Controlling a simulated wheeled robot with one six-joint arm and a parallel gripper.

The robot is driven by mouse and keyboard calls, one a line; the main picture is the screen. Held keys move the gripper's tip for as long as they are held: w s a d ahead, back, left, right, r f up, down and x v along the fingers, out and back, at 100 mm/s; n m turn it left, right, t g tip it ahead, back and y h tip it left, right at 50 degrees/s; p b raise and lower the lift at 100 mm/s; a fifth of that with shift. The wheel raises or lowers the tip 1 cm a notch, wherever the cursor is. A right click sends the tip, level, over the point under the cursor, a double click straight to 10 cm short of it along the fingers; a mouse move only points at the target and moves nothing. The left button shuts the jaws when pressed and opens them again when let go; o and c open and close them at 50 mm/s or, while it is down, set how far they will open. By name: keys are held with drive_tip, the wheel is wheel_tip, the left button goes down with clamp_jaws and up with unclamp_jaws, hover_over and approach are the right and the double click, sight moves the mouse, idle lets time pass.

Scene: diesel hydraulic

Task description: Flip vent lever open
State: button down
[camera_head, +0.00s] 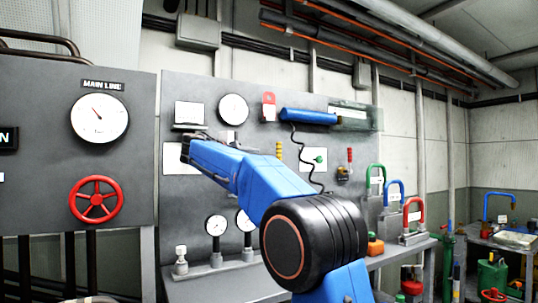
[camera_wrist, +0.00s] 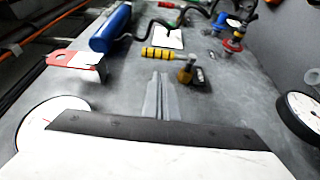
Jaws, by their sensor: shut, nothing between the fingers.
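A yellow-and-black striped handle with a brass fitting below it is on the grey panel. I take it for the vent lever, but no label is readable. In the wrist view the handle (camera_wrist: 161,53) lies just beyond my fingertips, with the brass fitting (camera_wrist: 186,74) to their right. In the head view the handle (camera_head: 279,149) shows above my blue arm, which hides its lower part. My gripper (camera_wrist: 160,76) is shut and empty, pointing toward the handle. A gap seems to remain between them. In the head view its fingers cannot be made out.
A blue cylinder (camera_head: 309,116) with a coiled black cord and a red tag (camera_head: 268,106) are near the handle. A red-handled valve (camera_head: 350,158) is to its right. Gauges (camera_head: 233,109) and a white card (camera_wrist: 168,38) are also on the panel.

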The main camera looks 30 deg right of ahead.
drive_tip(key=x, duration=1)
drive_tip(key=shift+s+d, duration=0.1)
idle(0.5)
